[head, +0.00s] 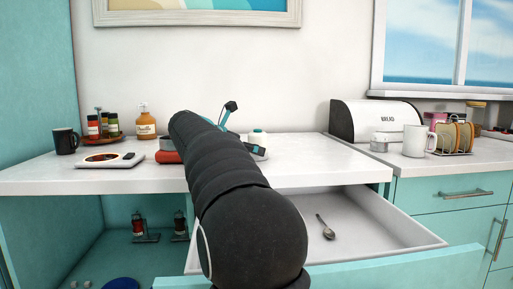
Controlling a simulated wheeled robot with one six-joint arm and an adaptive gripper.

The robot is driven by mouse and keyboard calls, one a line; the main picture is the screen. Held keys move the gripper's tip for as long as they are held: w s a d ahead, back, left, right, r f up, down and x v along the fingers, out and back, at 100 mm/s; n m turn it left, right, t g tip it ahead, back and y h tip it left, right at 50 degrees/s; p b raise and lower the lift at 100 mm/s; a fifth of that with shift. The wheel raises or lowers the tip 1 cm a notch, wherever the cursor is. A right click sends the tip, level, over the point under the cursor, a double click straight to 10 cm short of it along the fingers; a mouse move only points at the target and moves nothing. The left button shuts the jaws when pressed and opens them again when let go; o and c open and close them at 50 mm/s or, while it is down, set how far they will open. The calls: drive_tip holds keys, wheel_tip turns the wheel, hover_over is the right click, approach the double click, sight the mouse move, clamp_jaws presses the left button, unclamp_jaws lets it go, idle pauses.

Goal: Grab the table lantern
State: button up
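I cannot pick out the table lantern with certainty. A small white rounded object (257,138) stands on the white counter, just beyond my gripper; its lower part is hidden, and I cannot tell whether it is the lantern. My gripper (245,129) is mostly hidden behind my dark arm. Its two teal fingers with dark tips show spread apart, one raised and one low at the right. The white object appears between them in the picture, with no contact that I can make out.
The counter (315,160) holds a black mug (66,141), a white scale-like device (110,160), a bottle rack (103,128) and an amber bottle (145,122). An open drawer (375,232) with a spoon (326,228) juts out below. A bread box (372,120) stands right.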

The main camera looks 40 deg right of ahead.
drive_tip(key=x, duration=0.4)
drive_tip(key=shift+s+d, duration=0.25)
drive_tip(key=shift+a, duration=0.1)
drive_tip(key=c, duration=1.4)
drive_tip(key=shift+c, duration=0.3)
drive_tip(key=shift+w+r, duration=0.1)
drive_tip(key=shift+r, duration=0.05)
